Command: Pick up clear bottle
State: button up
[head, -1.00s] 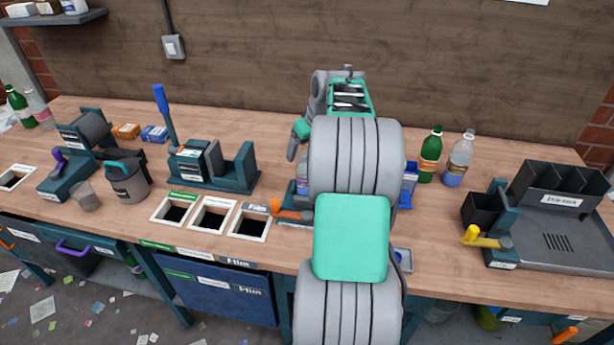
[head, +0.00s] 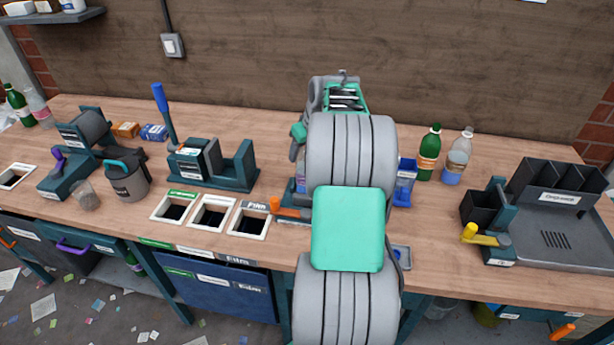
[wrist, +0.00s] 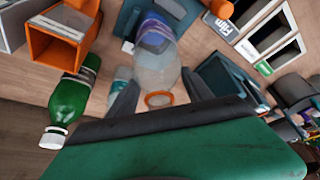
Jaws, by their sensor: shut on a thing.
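A clear bottle (wrist: 158,62) with a blue-purple label is between the fingers of my gripper (wrist: 158,80) in the wrist view. My gripper is shut on it, with an orange ring showing at its near end. In the head view my arm hides the gripper and most of this bottle; a small part of it (head: 301,179) shows at the arm's left edge. Another clear bottle (head: 458,157) stands to the right, beside a green bottle (head: 429,153). The green bottle also shows at the left of the wrist view (wrist: 71,103).
Labelled bench openings (head: 212,214) lie left of my arm, with an orange-handled fixture (head: 290,211) close by. A blue bin (head: 405,184) stands just right of the arm. A grey tray with dark bins (head: 552,236) is at the right.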

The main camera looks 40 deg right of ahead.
grip_shut()
jog(key=shift+r, duration=0.15)
